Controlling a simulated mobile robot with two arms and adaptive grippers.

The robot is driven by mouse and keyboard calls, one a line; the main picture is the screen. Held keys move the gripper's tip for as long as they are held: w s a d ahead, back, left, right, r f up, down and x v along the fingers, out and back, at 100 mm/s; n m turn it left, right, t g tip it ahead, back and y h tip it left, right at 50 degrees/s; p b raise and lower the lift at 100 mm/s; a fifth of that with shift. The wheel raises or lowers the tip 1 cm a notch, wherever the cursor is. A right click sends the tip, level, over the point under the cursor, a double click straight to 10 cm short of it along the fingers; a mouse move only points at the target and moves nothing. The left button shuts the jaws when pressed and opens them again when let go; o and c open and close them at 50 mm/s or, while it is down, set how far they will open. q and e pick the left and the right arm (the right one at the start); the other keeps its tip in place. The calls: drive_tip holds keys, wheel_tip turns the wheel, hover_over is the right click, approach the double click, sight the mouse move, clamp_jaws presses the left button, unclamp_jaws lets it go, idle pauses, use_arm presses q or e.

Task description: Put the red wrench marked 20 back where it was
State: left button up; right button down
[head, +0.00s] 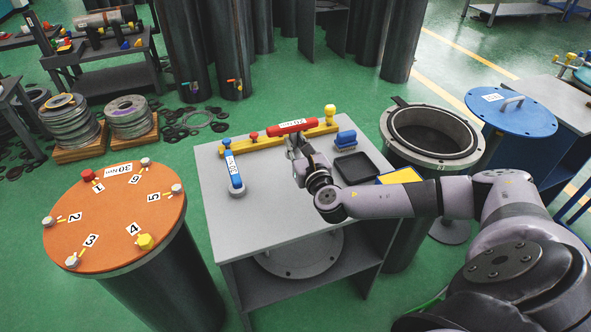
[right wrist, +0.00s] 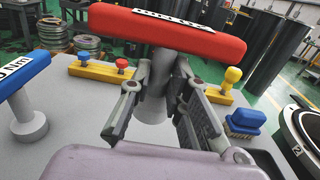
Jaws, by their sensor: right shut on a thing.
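The red wrench (head: 285,128) has a thick red bar with a white label and a grey socket shaft below. My right gripper (head: 295,146) is shut on its grey shaft and holds it upright. In the right wrist view the red bar (right wrist: 180,30) spans the top, with the fingers (right wrist: 160,95) on both sides of the shaft. The yellow holder bar (head: 260,143) lies at the back of the grey table (head: 270,190), just beyond the wrench, and carries small red, blue and yellow knobs. Whether the wrench touches it is unclear. My left gripper is out of view.
A blue wrench (head: 233,172) stands on the table at left. A blue brush-like block (head: 346,139) and a black tray (head: 352,168) are at right. An orange-topped drum (head: 120,215) stands left; an open flanged cylinder (head: 435,155) and blue lid (head: 511,112) stand right. The table's front is clear.

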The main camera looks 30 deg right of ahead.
wheel_tip(320, 180, down, 4)
drive_tip(key=shift+f+b, duration=0.35)
drive_tip(key=shift+f, duration=1.9)
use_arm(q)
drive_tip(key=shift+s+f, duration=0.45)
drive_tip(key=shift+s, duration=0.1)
use_arm(e)
drive_tip(key=shift+f, duration=0.15)
drive_tip(key=c, duration=1.5)
unclamp_jaws()
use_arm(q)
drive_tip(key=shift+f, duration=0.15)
